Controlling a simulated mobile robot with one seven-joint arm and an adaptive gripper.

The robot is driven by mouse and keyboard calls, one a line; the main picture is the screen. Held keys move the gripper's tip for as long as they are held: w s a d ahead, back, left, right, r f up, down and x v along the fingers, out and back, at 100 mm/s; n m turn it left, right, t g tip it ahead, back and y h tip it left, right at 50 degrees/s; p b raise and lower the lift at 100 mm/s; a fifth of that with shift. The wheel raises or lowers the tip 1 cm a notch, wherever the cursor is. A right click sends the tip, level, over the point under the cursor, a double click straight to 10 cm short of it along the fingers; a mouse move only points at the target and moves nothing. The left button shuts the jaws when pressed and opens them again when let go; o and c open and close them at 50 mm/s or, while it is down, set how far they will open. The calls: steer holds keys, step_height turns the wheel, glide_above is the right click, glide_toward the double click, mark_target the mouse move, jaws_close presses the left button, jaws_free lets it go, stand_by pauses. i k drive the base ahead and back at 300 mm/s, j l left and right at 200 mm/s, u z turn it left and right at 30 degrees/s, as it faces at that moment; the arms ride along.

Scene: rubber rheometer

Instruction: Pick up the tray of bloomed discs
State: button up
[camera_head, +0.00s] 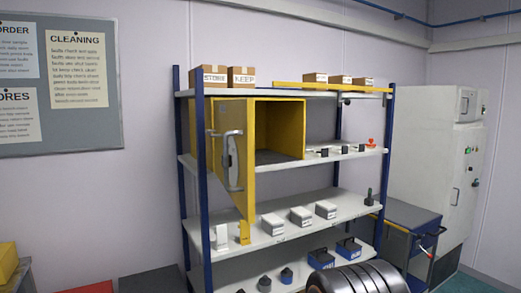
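I cannot make out a tray of bloomed discs in this view. Small dark items on light bases (323,153) stand in a row on the upper-middle shelf, too small to identify. Pale boxes or trays (301,215) stand on the shelf below, and I cannot tell what they hold. A yellow cabinet (279,104) on the rack has its door (232,160) swung open, and the inside that shows looks empty. My gripper is not in view, so its state and place are not shown.
The blue-post shelf rack (203,65) stands against the wall. Cardboard boxes (241,77) sit on its top. A blue cart (410,216) and a pale machine (440,160) stand at the right.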

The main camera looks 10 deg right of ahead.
mark_target(343, 151)
steer(key=i+l+z, duration=0.15)
steer(key=i+l, duration=0.5)
steer(key=i+l+z, duration=0.15)
steer(key=i+l, duration=0.5)
steer(key=i+l+z, duration=0.15)
steer(key=i+l, duration=0.45)
steer(key=i, duration=0.1)
